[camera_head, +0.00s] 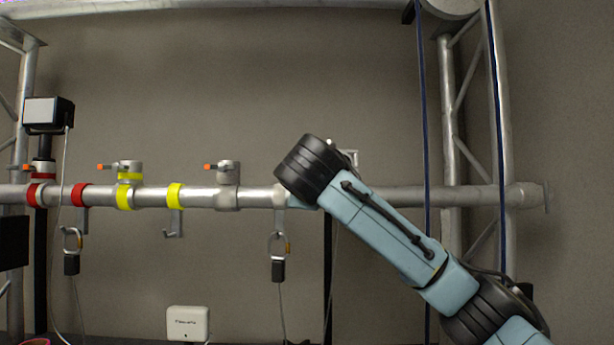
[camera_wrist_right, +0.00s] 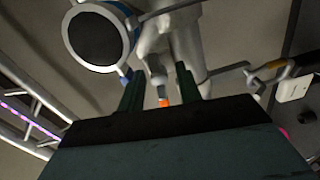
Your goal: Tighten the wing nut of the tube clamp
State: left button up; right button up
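My right arm reaches in from the right in the head view, and its black wrist (camera_head: 310,170) covers a stretch of the horizontal tube (camera_head: 390,196). The right gripper's fingers are hidden there. In the right wrist view my right gripper (camera_wrist_right: 158,92) has two dark green fingers standing apart. The orange tip of the wing nut (camera_wrist_right: 163,102) shows between them, with a visible gap on both sides. The pale grey tube clamp (camera_wrist_right: 170,50) is just beyond the fingers. In the head view a small pale part (camera_head: 349,157) shows beside the wrist. My left gripper is not in view.
Other clamps with orange-tipped nuts (camera_head: 210,167) sit on the tube to the left. Hooks and a carabiner (camera_head: 278,243) with a cable hang below it. A dark blue cable (camera_head: 424,120) runs down at the right truss. A round dark disc (camera_wrist_right: 97,38) is close by in the wrist view.

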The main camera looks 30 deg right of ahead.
jog(key=shift+c, duration=0.2)
grip_shut()
jog(key=shift+a, duration=0.1)
